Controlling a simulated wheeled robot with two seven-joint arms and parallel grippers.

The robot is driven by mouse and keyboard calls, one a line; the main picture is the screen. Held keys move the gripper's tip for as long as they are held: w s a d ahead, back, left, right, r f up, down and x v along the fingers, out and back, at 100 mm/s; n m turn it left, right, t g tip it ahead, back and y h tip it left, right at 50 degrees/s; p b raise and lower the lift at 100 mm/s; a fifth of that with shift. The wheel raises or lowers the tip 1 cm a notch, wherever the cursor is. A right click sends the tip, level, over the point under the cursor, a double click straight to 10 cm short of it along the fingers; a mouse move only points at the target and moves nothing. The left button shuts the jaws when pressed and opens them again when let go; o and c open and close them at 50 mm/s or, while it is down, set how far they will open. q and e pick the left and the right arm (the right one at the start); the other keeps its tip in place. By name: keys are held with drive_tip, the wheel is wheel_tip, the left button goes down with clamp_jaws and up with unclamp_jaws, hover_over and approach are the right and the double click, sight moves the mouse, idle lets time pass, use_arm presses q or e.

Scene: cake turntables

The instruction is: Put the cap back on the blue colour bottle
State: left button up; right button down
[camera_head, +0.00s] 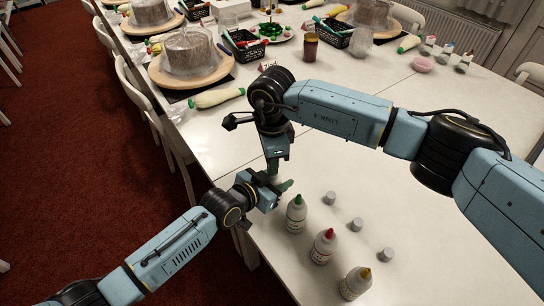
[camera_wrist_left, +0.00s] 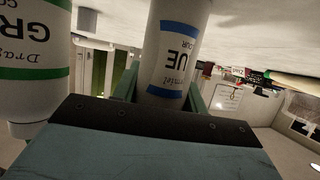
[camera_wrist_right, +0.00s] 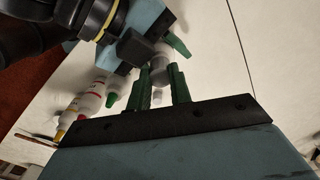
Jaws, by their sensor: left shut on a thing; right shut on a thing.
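The blue colour bottle (camera_wrist_left: 176,45), white with a blue-banded label, stands between the green fingers of my left gripper (camera_head: 278,187), which is shut on it. In the head view the grippers mostly hide it. My right gripper (camera_head: 275,168) points down just above the left one and is shut on a small grey cap. In the right wrist view a grey shape (camera_wrist_right: 160,62), apparently the cap, shows between the right fingertips (camera_wrist_right: 160,75), close to the left gripper. Whether cap and bottle touch cannot be told.
Bottles with green (camera_head: 296,214), red (camera_head: 324,246) and yellow (camera_head: 356,283) tips stand in a row to the right. Three loose grey caps (camera_head: 330,198) (camera_head: 357,224) (camera_head: 387,254) lie beside them. Turntables with cakes (camera_head: 190,57) are farther back.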

drive_tip(key=c, duration=1.3)
unclamp_jaws()
drive_tip(key=shift+r, duration=2.25)
drive_tip(key=n, duration=0.4)
drive_tip(key=shift+r, duration=0.4)
drive_tip(key=n, duration=0.2)
drive_tip(key=r+n, duration=0.1)
drive_tip(key=n, duration=0.2)
drive_tip(key=shift+d+r, duration=0.1)
drive_tip(key=shift+f, duration=4.05)
